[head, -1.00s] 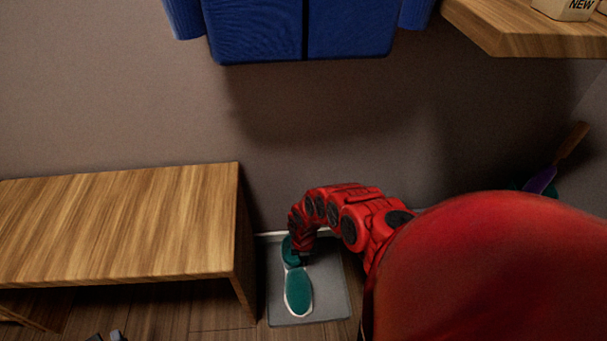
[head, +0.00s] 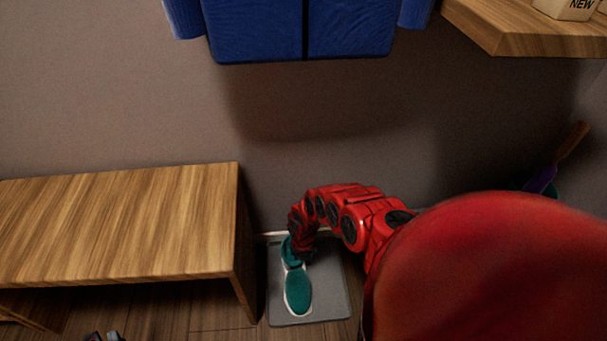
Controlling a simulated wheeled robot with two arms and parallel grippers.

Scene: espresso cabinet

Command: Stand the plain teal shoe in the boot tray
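The plain teal shoe (head: 298,291) with a pale sole edge is over the grey boot tray (head: 333,300), its toe toward the front of the picture. It appears to rest in the tray, but I cannot tell whether its sole touches the bottom. My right gripper (head: 303,257) is at the heel end of the shoe, pointing down. Its fingers are mostly hidden by the wrist, so I cannot see whether they grip the shoe. Part of my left gripper (head: 104,337) may show at the bottom edge, too cut off to read.
A wooden bench (head: 120,225) stands left of the tray, its leg close to the tray's left edge. A blue hanging garment (head: 300,30) is above on the wall. A wooden shelf (head: 530,28) with a box (head: 566,9) is top right. A purple-and-brown object (head: 541,180) is at the right.

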